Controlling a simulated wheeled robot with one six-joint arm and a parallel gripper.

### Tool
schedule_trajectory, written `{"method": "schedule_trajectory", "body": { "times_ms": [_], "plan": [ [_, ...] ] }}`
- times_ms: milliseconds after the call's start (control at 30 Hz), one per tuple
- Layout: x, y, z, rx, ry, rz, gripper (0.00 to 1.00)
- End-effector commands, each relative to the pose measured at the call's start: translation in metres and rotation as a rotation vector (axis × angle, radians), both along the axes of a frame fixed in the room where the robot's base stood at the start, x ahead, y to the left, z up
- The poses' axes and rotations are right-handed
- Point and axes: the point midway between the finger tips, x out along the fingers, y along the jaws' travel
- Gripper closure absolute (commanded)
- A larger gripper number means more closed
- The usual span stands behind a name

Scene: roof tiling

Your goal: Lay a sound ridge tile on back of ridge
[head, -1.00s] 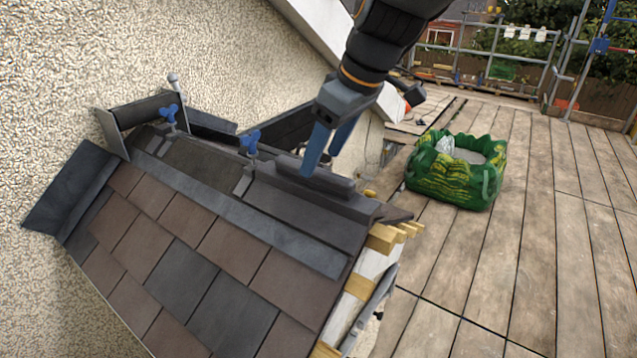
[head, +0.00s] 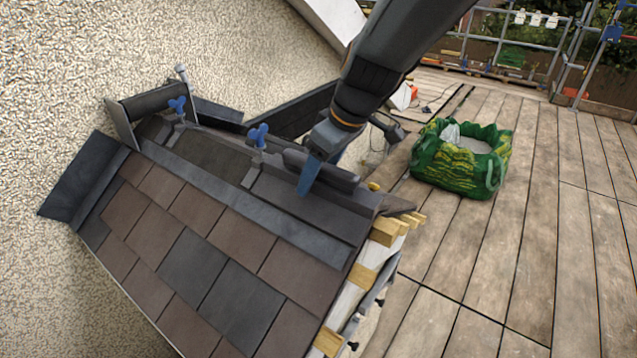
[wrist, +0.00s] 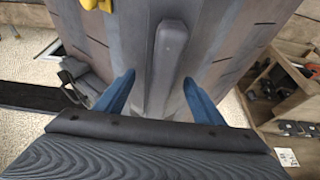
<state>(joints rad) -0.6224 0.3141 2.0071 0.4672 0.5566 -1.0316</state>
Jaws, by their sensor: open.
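A dark grey ridge tile with a raised rounded roll (head: 336,176) lies along the ridge end nearest the wooden deck. My gripper (head: 313,174) is over it, open, pointing down. One blue finger shows on the near side of the roll; the other is hidden behind it. In the wrist view the roll (wrist: 170,48) runs between the spread fingers of my gripper (wrist: 160,94), with a gap on each side. Further back, the ridge has a bare dark stretch (head: 208,160). Another dark rounded piece (head: 152,103) is at the wall end.
Two blue wing-shaped knobs (head: 258,136) (head: 177,106) stand up along the ridge. A rough wall (head: 120,50) borders the roof. A green bag (head: 460,165) stands on the deck (head: 530,240). The wrist view shows a wooden crate (wrist: 262,100) of hardware at right.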

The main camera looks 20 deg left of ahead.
Motion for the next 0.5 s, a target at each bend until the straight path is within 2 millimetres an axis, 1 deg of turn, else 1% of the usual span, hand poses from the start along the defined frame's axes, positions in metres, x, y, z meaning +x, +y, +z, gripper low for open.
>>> {"method": "schedule_trajectory", "body": {
  "times_ms": [67, 100, 433, 467, 500],
  "plan": [
    [0.0, 0.0001, 0.0001, 0.0, 0.0, 0.0, 0.38],
    [0.0, 0.0001, 0.0001, 0.0, 0.0, 0.0, 0.41],
    [-0.0001, 0.0001, 0.0004, 0.0, 0.0, 0.0, 0.97],
    [-0.0001, 0.0001, 0.0004, 0.0, 0.0, 0.0, 1.0],
    [-0.0001, 0.0, 0.0005, 0.0, 0.0, 0.0, 1.0]
  ]
}}
